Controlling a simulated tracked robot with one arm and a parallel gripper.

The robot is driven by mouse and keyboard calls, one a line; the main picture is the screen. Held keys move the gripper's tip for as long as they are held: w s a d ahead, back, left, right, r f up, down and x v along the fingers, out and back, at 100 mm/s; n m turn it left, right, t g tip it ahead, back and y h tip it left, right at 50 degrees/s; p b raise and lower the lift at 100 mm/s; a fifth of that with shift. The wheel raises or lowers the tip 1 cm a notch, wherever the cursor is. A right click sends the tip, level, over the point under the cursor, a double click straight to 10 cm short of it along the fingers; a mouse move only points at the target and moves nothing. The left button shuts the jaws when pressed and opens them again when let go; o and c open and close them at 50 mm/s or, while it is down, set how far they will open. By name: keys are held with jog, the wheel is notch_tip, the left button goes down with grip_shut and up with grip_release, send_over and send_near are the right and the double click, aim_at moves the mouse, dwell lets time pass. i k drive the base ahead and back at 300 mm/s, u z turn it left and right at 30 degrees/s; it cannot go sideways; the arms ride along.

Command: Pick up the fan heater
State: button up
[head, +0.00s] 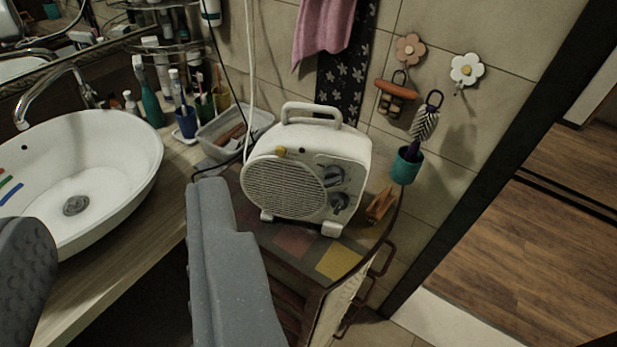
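The fan heater (345,152) is a cream-white box with a round front grille, two dark knobs and a handle on top. It stands upright on a small cabinet (340,262) with coloured square tiles on its top. My gripper (117,208) is open, with its two grey fingers wide apart and nothing between them. The right finger is in front of the cabinet, to the left of the heater in the picture. The left finger is at the left edge, over the basin side. The heater is outside the space between the fingers.
A white vessel basin (110,165) with a tap sits on a wooden counter (115,270) at left. Cups, bottles and a plastic tub (228,133) stand behind. A white cable hangs behind the heater. Open doorway at right.

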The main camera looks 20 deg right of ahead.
aim_at(291, 186)
jog(key=u, duration=3.35)
jog(key=k, duration=1.65)
jog(key=z, duration=2)
jog(key=i, duration=0.3)
jog(key=z, duration=0.25)
